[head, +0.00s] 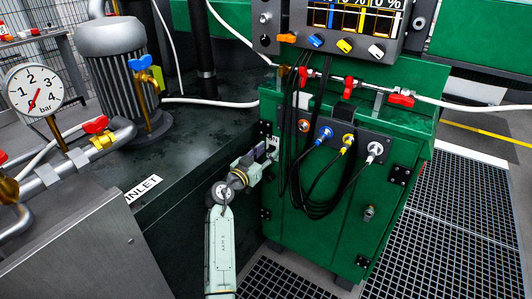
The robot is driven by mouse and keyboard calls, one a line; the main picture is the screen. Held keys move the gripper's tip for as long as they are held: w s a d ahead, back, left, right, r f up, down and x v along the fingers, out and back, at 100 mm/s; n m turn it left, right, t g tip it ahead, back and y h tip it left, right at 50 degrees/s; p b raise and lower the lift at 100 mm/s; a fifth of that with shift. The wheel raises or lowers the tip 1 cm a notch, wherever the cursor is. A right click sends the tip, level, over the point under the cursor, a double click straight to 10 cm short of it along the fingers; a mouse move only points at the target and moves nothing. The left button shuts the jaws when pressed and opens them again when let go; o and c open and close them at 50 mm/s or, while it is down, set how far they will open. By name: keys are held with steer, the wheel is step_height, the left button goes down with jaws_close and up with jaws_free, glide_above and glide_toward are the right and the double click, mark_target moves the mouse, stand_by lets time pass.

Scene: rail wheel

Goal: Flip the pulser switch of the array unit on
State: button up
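A green cabinet (345,215) stands right of centre. A dark grey unit with a display (355,15) is mounted above it, with orange, blue, yellow and white plugs along its lower edge. A narrow dark panel with round fittings (264,30) is at the unit's left. I cannot tell which part is the pulser switch; no label for it is readable. My pale green arm rises from the bottom, and my gripper (268,148) is at the cabinet's upper left edge, below the unit. Its fingers are small and partly hidden, so contact and opening are unclear.
Black cables (315,205) hang in loops across the cabinet front. Red valve handles (401,99) sit on a pipe above it. A pressure gauge (35,90), a grey motor (118,60) and a dark tank top (185,140) are at left. Floor grating (445,240) lies right.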

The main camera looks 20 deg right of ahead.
steer(key=shift+c, duration=0.6)
jaws_close()
steer(key=shift+r, duration=0.1)
steer(key=r+p, duration=0.1)
steer(key=p, duration=0.1)
steer(key=shift+y+p, duration=0.3)
steer(key=shift+p, duration=0.05)
steer(key=shift+d+r+g+y+p, duration=0.1)
steer(key=shift+r+g+y+p, duration=0.3)
steer(key=shift+p, duration=0.5)
steer(key=p, duration=0.2)
steer(key=g+y+p, duration=0.1)
steer(key=shift+w+d+r+y+p, duration=0.1)
steer(key=shift+w+r+y+p, duration=0.05)
steer(key=shift+y+p, duration=0.2)
steer(key=shift+f+g+y+p, duration=0.25)
steer(key=shift+g+p, duration=0.1)
steer(key=shift+g, duration=0.15)
